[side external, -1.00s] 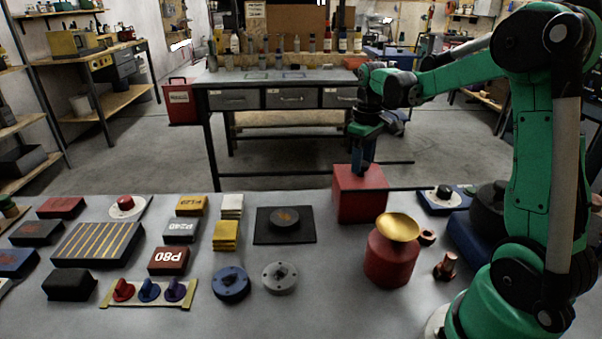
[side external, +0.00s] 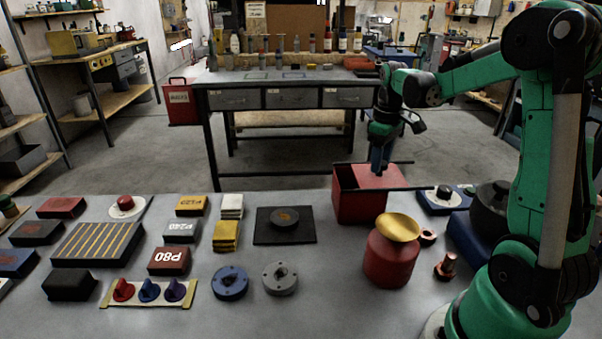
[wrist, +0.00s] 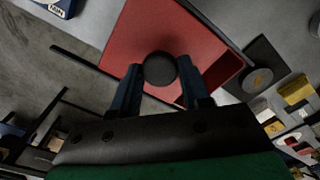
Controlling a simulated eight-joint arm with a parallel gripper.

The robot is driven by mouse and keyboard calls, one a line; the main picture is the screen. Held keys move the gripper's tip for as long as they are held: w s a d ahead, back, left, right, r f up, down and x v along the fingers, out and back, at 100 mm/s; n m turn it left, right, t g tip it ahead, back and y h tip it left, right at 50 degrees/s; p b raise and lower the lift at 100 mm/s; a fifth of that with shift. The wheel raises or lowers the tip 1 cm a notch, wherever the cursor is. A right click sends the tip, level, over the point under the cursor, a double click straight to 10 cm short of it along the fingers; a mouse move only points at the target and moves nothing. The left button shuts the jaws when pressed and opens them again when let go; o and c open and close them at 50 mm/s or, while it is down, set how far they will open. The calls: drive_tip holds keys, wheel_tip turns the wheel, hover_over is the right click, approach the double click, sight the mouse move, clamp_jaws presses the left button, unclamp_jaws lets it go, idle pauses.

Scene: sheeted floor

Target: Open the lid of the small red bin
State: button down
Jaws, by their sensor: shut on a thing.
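The small red bin (side external: 358,208) is a box standing on the table's back edge, right of centre. Its red lid (side external: 385,178) is shifted to the right along dark rails, leaving a gap at the left through which the inside shows. The wrist view shows the lid (wrist: 150,30) with a round black knob (wrist: 160,68) and the gap (wrist: 222,72) beside it. My gripper (side external: 380,167) is above the lid, with its fingers (wrist: 160,80) shut on the knob from both sides. In the side view, my fingers hide the knob.
A red can with a yellow dish top (side external: 388,258) stands just in front of the bin. A black plate with a round piece (side external: 285,224) lies to the left. Dark rails (side external: 415,188) stick out right of the bin, near a blue box with a black knob (side external: 445,200).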

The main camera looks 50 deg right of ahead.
sight(398, 174)
drive_tip(key=s+d, duration=0.3)
drive_tip(key=shift+c, duration=2.1)
unclamp_jaws()
drive_tip(key=shift+r, duration=0.1)
drive_tip(key=shift+r, duration=2.7)
drive_tip(key=shift+w+a, duration=0.1)
drive_tip(key=a+f+t, duration=0.2)
drive_tip(key=a+t, duration=0.5)
drive_tip(key=a, duration=1.7)
drive_tip(key=shift+w+f, duration=0.25)
drive_tip(key=shift+w, duration=0.2)
